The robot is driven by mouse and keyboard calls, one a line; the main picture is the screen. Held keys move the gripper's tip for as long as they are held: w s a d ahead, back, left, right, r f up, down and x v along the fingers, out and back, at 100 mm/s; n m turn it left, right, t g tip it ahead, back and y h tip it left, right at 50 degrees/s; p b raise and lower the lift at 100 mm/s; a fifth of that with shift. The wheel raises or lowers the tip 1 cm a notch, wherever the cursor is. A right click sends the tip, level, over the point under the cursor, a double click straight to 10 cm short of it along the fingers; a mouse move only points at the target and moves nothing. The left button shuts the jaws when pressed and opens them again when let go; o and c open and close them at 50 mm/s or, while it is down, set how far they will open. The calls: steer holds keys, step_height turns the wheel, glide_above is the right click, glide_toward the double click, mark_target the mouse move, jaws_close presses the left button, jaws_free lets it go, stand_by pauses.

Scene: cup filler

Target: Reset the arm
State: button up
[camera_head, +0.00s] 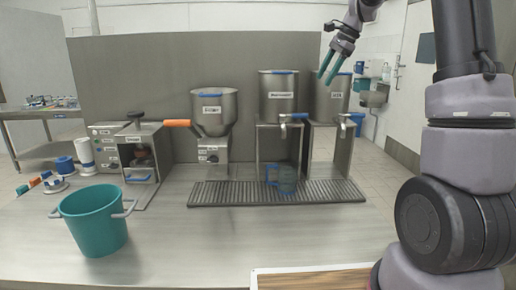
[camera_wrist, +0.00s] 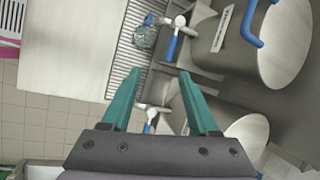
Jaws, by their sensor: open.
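My gripper (camera_head: 329,69) is raised in the air in front of the right-hand steel dispenser (camera_head: 336,98). Its teal fingers are apart with nothing between them, as the wrist view (camera_wrist: 160,92) also shows. My arm comes in from the right side of the head view. A clear bluish cup (camera_head: 287,180) stands on the drip grate (camera_head: 225,193) below the middle dispenser (camera_head: 279,92); in the wrist view the cup (camera_wrist: 145,38) sits on the grate beside a blue-handled tap.
A teal bucket (camera_head: 93,222) stands at the front left of the counter. Behind it are a sealing machine (camera_head: 139,150) and a hopper (camera_head: 213,110) with an orange handle. A wooden board (camera_head: 315,281) lies at the front edge. The counter's middle front is clear.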

steer(key=s+a+r+n+t+h, duration=0.1)
steer(key=s+r+n, duration=0.15)
steer(key=s, duration=0.65)
steer(key=s+r+n+t, duration=0.1)
steer(key=s+r+n, duration=0.15)
steer(key=s, duration=0.65)
steer(key=s+f+n+t+h, duration=0.1)
steer(key=s+f+n, duration=0.4)
steer(key=s, duration=1)
steer(key=shift+a+f+n+t, duration=0.3)
steer(key=shift+n+t, duration=0.2)
steer(key=shift+t, duration=0.3)
